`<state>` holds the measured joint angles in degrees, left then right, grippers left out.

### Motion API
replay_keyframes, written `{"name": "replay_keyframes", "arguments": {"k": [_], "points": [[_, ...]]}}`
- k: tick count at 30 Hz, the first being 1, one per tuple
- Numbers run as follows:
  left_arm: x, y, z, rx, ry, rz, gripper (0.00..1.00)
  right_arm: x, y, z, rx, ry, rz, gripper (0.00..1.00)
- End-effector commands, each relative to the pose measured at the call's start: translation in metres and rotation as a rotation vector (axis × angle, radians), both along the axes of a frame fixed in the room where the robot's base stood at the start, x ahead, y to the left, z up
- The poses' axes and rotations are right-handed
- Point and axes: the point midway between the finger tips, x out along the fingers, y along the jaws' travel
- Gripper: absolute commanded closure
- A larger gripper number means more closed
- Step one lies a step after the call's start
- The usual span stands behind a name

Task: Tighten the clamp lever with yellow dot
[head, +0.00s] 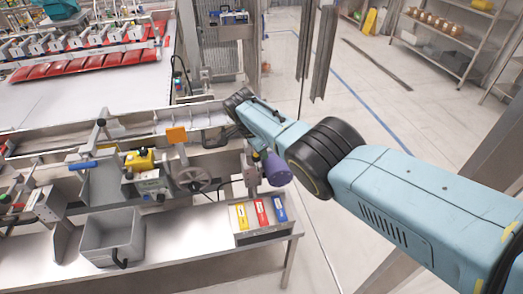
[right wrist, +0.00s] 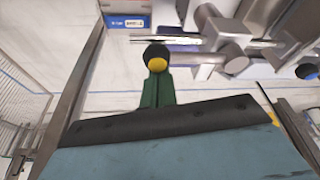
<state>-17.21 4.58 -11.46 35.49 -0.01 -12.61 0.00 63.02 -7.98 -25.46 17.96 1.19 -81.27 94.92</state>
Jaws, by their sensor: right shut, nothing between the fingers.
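The black knob with a yellow dot (right wrist: 156,58) shows in the right wrist view, just beyond the tips of my right gripper (right wrist: 157,76). The green fingers are shut, with nothing between them. The tips look very close to the knob or against it; I cannot tell if they touch. The rest of the clamp lever is hidden or hard to make out. In the head view my right arm reaches in from the right over the machine's right end, and the gripper is hard to make out there. My left gripper is not in view.
A purple cylinder (head: 278,170) stands at the machine's right end. A handwheel (head: 190,173), an orange plate (head: 177,135) and a yellow box (head: 139,160) are to its left. A grey bin (head: 110,240) and coloured label trays (head: 261,212) lie in front.

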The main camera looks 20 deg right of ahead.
Motion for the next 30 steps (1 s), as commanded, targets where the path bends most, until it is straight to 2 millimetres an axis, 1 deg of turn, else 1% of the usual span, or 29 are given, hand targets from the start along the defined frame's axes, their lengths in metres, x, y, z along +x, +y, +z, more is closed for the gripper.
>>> {"name": "replay_keyframes", "arguments": {"k": [20, 23, 26, 28, 29, 30], "points": [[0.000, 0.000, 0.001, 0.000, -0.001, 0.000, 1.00, -0.001, 0.002, -0.001, 0.007, 0.002, 0.001, 1.00], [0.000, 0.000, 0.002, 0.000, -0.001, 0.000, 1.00, 0.000, -0.007, -0.003, 0.006, 0.002, -0.002, 1.00], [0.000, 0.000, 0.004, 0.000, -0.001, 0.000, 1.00, 0.001, -0.024, -0.005, 0.004, 0.001, -0.005, 1.00], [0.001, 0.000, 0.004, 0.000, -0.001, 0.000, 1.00, 0.002, -0.041, -0.008, 0.002, 0.001, -0.009, 1.00], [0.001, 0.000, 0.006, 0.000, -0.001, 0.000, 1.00, 0.003, -0.046, -0.007, 0.002, 0.000, -0.008, 1.00], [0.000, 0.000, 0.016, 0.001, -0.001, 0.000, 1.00, 0.003, -0.038, 0.007, 0.004, -0.003, -0.002, 1.00]]}}
